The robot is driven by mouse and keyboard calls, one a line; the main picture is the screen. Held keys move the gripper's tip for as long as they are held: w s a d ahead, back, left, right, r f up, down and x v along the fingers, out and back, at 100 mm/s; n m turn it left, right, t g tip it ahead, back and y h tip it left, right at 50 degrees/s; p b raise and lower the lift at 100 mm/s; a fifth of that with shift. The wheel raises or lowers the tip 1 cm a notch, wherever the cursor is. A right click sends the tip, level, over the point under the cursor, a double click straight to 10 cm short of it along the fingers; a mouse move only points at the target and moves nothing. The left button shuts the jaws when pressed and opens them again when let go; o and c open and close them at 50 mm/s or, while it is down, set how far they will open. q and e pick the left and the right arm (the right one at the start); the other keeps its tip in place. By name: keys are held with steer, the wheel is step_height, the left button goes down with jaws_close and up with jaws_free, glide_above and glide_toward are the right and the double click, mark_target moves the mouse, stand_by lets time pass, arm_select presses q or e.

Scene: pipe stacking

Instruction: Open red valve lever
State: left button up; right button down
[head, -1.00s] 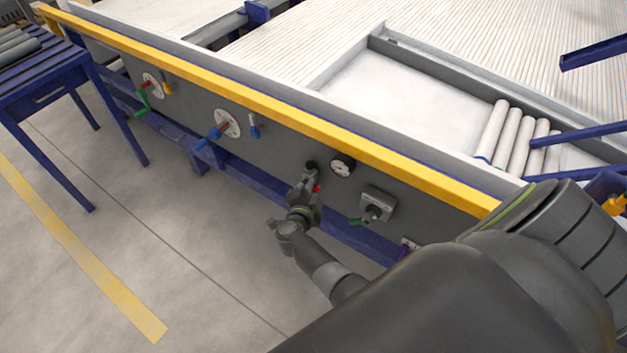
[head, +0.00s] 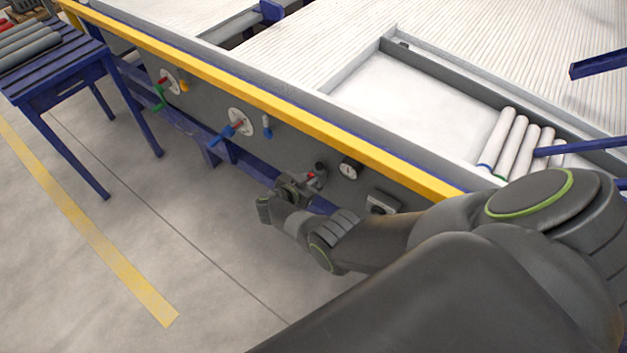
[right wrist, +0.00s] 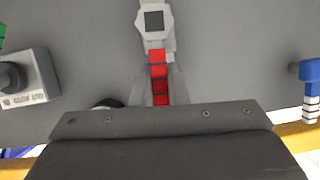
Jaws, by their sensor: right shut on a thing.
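The red valve lever (right wrist: 158,72) shows in the right wrist view, running from a grey valve hub (right wrist: 154,20) in between my right gripper's fingers (right wrist: 160,92). The gripper is shut on the lever, and its body hides the lever's far end. In the head view my right gripper (head: 306,186) is at the grey panel's front. My left gripper is not in view.
A round gauge (head: 350,168) and a grey switch box (head: 382,203) sit right of the lever. Blue (head: 267,126) and green (head: 160,97) handles are further left. A yellow rail (head: 300,116) runs above the panel. The floor in front is open.

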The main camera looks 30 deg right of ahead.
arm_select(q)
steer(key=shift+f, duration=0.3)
arm_select(e)
steer(key=shift+w+a+n, duration=0.1)
steer(key=shift+w+n, duration=0.15)
steer(key=shift+n, duration=0.05)
steer(key=shift+g, duration=0.4)
steer(key=c, duration=1.4)
jaws_free()
steer(key=shift+c, duration=0.2)
